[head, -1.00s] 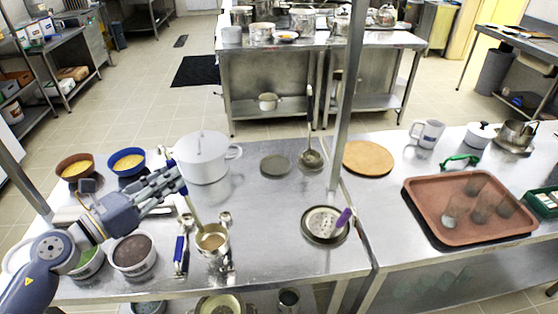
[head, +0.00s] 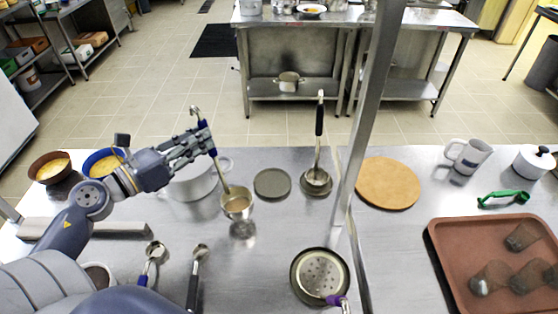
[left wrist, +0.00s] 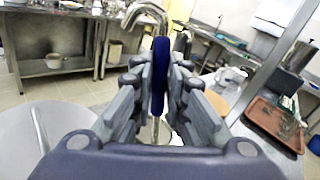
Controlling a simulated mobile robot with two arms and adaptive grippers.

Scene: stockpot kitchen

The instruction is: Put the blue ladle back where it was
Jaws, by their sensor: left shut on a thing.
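My left gripper (head: 203,146) is shut on the blue handle of the blue ladle (head: 237,204). The ladle hangs tilted, its hooked end above the fingers and its metal bowl low at the right, apparently over the steel table, with a reflection below. In the left wrist view the blue handle (left wrist: 159,75) is between the fingers (left wrist: 160,95). A dark round disc (head: 272,183) lies right of the bowl. A black-handled ladle (head: 319,120) stands upright with its bowl on a round base. My right gripper is not in view.
A large light pot (head: 190,184) stands behind my left gripper, partly hidden. Two spoons (head: 153,252) (head: 199,254) lie in front. A purple-handled skimmer (head: 320,273) rests on a round dish. A metal post (head: 367,120) rises right of the black-handled ladle.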

